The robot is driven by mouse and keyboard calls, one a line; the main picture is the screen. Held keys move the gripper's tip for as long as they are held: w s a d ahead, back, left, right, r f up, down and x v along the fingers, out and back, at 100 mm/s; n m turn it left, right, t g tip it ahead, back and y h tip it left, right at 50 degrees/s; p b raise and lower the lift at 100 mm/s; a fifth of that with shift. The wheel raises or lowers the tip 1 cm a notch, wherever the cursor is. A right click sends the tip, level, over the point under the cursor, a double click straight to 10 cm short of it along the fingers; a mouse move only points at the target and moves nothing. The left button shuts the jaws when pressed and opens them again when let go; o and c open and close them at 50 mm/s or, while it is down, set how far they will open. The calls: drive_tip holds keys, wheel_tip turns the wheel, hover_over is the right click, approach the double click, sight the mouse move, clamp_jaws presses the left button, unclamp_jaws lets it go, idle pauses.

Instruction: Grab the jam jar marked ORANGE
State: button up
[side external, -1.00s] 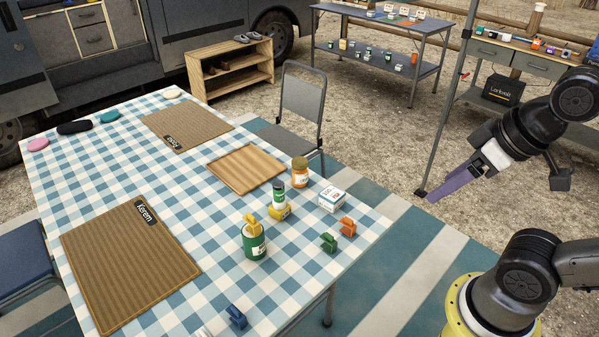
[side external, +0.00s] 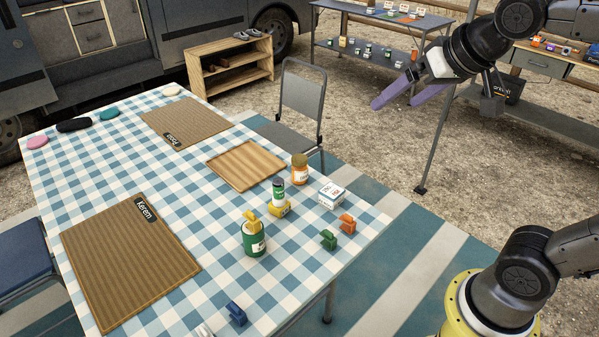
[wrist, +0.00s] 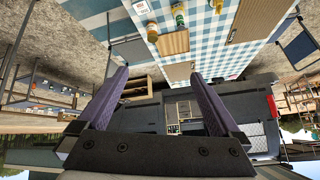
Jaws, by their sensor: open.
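An orange jar with an amber lid (side external: 299,170) stands upright on the checked tablecloth, near the right corner of a wooden board; its label is too small to read. It also shows near the top of the wrist view (wrist: 151,32). My gripper (side external: 395,104) is open and empty, high above the ground beyond the table's right side, well apart from the jar. In the wrist view its two purple fingers (wrist: 159,76) are spread with nothing between them.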

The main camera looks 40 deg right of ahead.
drive_tip(key=w+d+m, duration=0.1)
drive_tip(key=w, duration=0.7)
drive_tip(key=m+g+h, duration=0.1)
drive_tip(key=m+g, duration=0.1)
drive_tip(key=g, duration=0.1)
hover_over(299, 167)
drive_tip(key=s+a, duration=0.2)
drive_tip(key=s, duration=0.1)
wheel_tip(299, 167, down, 19)
drive_tip(key=shift+g, duration=0.7)
drive_tip(key=s+x, duration=0.1)
drive_tip(key=x, duration=1)
drive_tip(key=s+a+f+x, duration=0.1)
drive_tip(key=x, duration=0.4)
drive_tip(key=shift+s+f, duration=0.2)
drive_tip(key=shift+f, duration=0.1)
drive_tip(key=shift+d+x, duration=0.2)
drive_tip(key=shift+x, duration=1.25)
drive_tip(key=shift+d+x, duration=0.15)
drive_tip(key=shift+x, duration=1.25)
drive_tip(key=shift+w+r, duration=0.1)
drive_tip(key=shift+w, duration=0.05)
clamp_jaws()
drive_tip(key=shift+r, duration=0.1)
